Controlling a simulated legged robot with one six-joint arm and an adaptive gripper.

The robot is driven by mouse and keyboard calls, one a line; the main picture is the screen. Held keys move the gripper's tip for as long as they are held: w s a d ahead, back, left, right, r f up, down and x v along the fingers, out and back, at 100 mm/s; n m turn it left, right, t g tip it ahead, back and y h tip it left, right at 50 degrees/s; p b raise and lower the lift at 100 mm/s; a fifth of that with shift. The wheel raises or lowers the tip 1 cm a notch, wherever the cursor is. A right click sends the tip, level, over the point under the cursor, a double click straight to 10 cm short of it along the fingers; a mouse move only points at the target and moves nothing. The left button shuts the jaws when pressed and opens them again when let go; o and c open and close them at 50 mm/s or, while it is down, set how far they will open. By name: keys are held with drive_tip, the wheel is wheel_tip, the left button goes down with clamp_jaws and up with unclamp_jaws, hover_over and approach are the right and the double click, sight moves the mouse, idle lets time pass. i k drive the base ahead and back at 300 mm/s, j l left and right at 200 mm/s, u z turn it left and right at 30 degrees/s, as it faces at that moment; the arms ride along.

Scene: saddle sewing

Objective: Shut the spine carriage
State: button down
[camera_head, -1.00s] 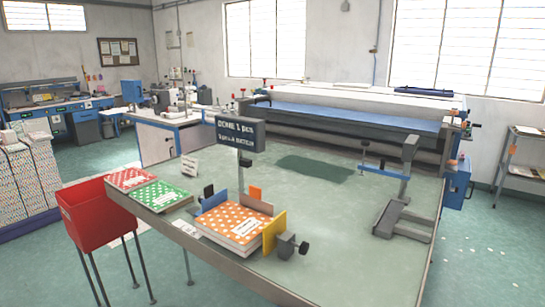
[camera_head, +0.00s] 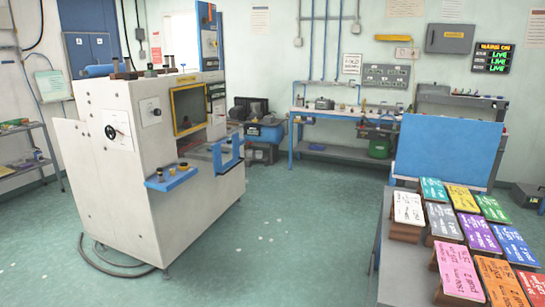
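A large white machine (camera_head: 140,170) stands at the left. It has a yellow-framed window (camera_head: 188,109), a black hand knob (camera_head: 110,132) on its side and a blue shelf with small knobs (camera_head: 172,178) on its front. A blue U-shaped frame (camera_head: 229,151) sticks out of the machine's front right, beside a grey ledge. I cannot tell for sure which part is the spine carriage, or whether it is open or shut. My gripper is not in view.
A table (camera_head: 385,225) at the right holds several coloured labelled boards on blocks, with a blue upright panel (camera_head: 448,152) behind. A workbench (camera_head: 345,112) stands at the back wall. A dark cable (camera_head: 110,265) lies by the machine. The middle floor is clear.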

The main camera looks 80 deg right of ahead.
sight(190, 151)
drive_tip(key=z, duration=2.55)
drive_tip(key=i+u, duration=0.1)
drive_tip(key=i, duration=1.65)
drive_tip(key=i+l+u, duration=0.1)
drive_tip(key=i, duration=1.65)
